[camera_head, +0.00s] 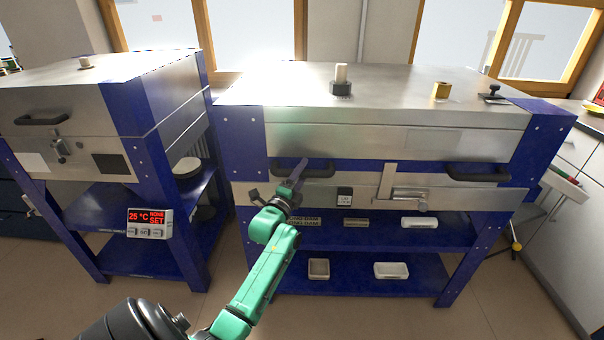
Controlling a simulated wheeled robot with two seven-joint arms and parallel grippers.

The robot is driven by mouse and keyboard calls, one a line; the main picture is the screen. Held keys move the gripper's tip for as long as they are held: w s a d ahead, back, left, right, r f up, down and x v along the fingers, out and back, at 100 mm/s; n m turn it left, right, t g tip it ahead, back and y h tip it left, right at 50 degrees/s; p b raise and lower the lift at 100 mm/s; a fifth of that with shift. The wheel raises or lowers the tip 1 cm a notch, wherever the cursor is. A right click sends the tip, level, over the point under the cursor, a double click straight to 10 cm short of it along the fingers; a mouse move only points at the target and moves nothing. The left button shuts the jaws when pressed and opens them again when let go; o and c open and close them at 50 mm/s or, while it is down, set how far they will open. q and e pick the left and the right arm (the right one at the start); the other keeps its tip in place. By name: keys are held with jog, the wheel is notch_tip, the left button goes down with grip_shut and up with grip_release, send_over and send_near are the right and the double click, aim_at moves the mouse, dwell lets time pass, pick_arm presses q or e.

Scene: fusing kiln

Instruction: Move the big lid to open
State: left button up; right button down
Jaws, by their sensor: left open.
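The big lid (390,110) is the wide metal top of the right-hand kiln, and it lies flat and closed on the kiln body (480,194). Two black handles stick out along its front, a left one (315,169) and a right one (478,174). My right gripper is not in view.
A smaller kiln (65,100) stands at the left with its lid closed, and a red-lit controller (150,222) hangs on it. Blue shelves under the big kiln hold several pale trays (391,270). A white cabinet (575,230) stands close at the right.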

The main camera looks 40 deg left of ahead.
pick_arm(q)
grip_shut()
dwell(1.4)
